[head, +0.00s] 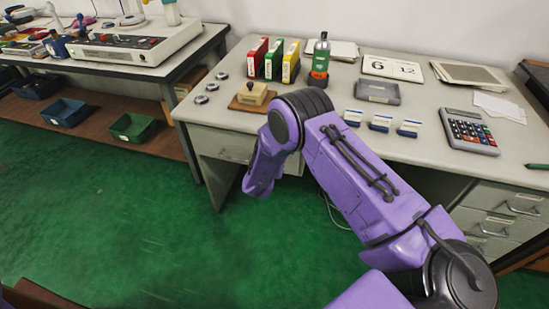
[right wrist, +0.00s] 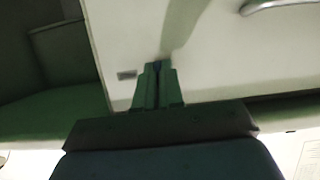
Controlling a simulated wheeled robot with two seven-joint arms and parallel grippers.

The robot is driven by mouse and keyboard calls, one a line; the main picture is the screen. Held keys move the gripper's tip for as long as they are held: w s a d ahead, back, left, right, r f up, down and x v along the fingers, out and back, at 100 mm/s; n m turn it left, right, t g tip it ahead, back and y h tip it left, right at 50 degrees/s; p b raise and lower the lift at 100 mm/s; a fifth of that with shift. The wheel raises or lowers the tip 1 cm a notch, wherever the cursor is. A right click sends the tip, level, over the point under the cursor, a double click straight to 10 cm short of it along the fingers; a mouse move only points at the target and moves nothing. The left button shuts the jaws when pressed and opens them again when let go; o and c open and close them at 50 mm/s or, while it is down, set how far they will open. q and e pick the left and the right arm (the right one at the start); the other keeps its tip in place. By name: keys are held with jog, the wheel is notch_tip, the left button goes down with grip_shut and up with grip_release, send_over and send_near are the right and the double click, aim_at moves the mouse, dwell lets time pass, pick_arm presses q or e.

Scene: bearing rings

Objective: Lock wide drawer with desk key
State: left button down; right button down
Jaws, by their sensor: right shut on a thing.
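The wide drawer's pale front (head: 225,150) is under the left part of the desk top, partly hidden by my right arm. In the right wrist view a pale panel (right wrist: 215,65), apparently this front, fills the upper middle. My right gripper (right wrist: 157,72) is shut with its fingertips at the panel. A small dark bluish bit, apparently the desk key (right wrist: 157,65), shows between the fingertips. Most of it is hidden, and I cannot tell whether it is in a lock. My left gripper is in neither view.
A curved handle (right wrist: 285,5) and a small grey plate (right wrist: 127,75) are on the panel. Green floor left of the desk is clear.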

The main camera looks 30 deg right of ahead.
jog(key=c, duration=1.3)
grip_release()
jog(key=shift+o, duration=0.2)
jog(key=v, duration=1)
jog(key=shift+s+a, duration=0.2)
jog(key=shift+s, duration=0.05)
